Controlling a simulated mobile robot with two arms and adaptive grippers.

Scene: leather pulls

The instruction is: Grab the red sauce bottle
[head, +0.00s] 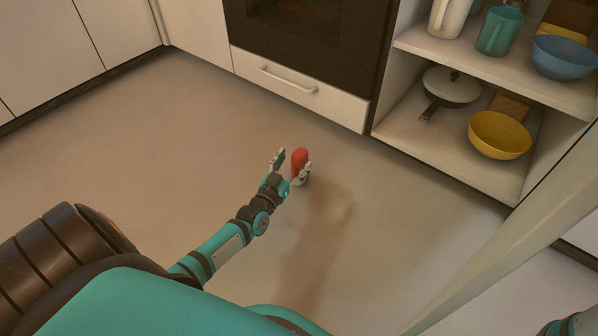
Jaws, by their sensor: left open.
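The red sauce bottle (299,158) is near the middle of the head view, seen against the bare floor. My left gripper (290,164) is open at the bottle, with one finger to its left and the other at its lower right side. The lower part of the bottle is partly hidden by the right finger. I cannot tell whether either finger touches it. My right gripper is not in view.
An oven with a white drawer (290,84) stands behind the bottle. Open shelves (455,138) at the right hold a yellow bowl (499,135), a pan (451,87), a blue bowl (565,57) and a teal mug (499,31). The floor (150,140) around is clear.

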